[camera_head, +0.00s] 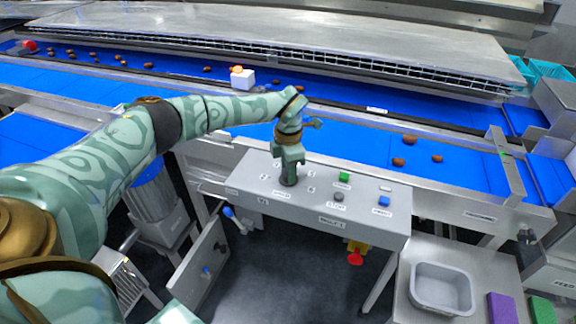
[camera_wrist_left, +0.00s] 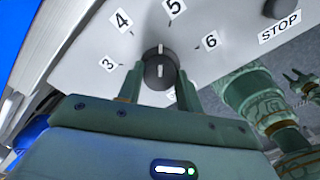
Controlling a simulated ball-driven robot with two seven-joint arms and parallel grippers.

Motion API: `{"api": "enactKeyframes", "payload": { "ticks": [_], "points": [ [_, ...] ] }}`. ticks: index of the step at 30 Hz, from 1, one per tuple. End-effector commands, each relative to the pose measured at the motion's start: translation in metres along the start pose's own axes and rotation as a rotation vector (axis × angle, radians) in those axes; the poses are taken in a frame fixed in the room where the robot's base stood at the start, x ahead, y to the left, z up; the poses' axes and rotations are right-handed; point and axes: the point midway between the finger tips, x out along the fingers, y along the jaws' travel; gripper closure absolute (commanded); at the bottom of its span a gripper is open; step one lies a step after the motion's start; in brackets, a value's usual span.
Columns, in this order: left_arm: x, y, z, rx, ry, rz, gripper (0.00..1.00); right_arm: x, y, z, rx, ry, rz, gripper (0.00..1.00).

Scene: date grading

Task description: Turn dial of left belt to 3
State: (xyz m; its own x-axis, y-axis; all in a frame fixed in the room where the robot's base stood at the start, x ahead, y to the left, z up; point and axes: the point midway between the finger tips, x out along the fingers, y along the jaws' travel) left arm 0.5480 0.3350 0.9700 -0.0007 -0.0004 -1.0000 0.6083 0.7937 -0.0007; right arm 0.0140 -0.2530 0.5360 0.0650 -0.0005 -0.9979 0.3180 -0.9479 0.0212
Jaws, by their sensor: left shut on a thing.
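The dial (camera_wrist_left: 160,71) is a dark round knob with white marks on a grey panel. Number labels 3 (camera_wrist_left: 109,64), 4 (camera_wrist_left: 122,20), 5 (camera_wrist_left: 174,8) and 6 (camera_wrist_left: 211,41) surround it. Its upper white mark points between 4 and 5, nearer 5. My left gripper (camera_wrist_left: 165,82) is shut on the dial, one finger on each side. In the head view the left gripper (camera_head: 288,168) points down onto the dial (camera_head: 287,181) on the control panel (camera_head: 240,180). A small green gripper-like part (camera_wrist_left: 299,82) shows at the right of the wrist view; its jaws are unclear.
A green button (camera_head: 344,177), a grey button (camera_head: 339,197) and a blue button (camera_head: 384,201) sit right of the dial. Blue belts (camera_head: 350,140) with dates run behind the panel. A grey tray (camera_head: 442,290) stands at lower right. A red-and-yellow part (camera_head: 356,252) hangs under the panel.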

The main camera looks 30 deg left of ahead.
Motion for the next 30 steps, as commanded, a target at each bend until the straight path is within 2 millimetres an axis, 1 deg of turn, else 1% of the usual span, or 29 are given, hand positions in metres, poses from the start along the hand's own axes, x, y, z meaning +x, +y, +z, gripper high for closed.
{"api": "enactKeyframes", "payload": {
  "ticks": [1,9,30],
  "points": [
    [-0.005,0.000,0.000,-0.037,-0.002,0.002,0.87,-0.007,0.001,-0.002,0.000,0.004,0.001,0.64],
    [-0.005,0.001,0.000,-0.290,-0.001,0.002,0.87,-0.028,0.002,-0.007,0.000,0.013,0.004,0.64],
    [-0.004,0.001,0.000,-0.956,-0.003,0.001,0.87,-0.073,0.005,-0.017,0.000,0.029,0.009,0.64]
  ]
}}
